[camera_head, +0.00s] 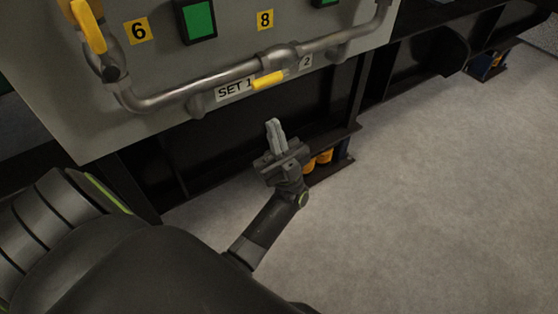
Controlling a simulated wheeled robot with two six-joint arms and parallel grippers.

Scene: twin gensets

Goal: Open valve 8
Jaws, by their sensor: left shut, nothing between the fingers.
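A yellow tag marked 8 (265,20) is on the grey panel at the top of the view. Below it, a metal pipe has a valve body (283,53). A short yellow handle (268,80) sits just below that body, between the "SET 1" and "2" labels, and points roughly along the pipe. It is the handle closest to tag 8. My left gripper (275,129) is shut and empty, fingers pointing up, below the yellow handle and apart from it. My right gripper is not in view.
A yellow lever (88,25) is on the pipe at upper left, beside a tag marked 6 (137,30). A green panel (198,19) sits between the tags. A dark steel frame (340,141) lies below the panel. Grey floor (430,190) is clear at right.

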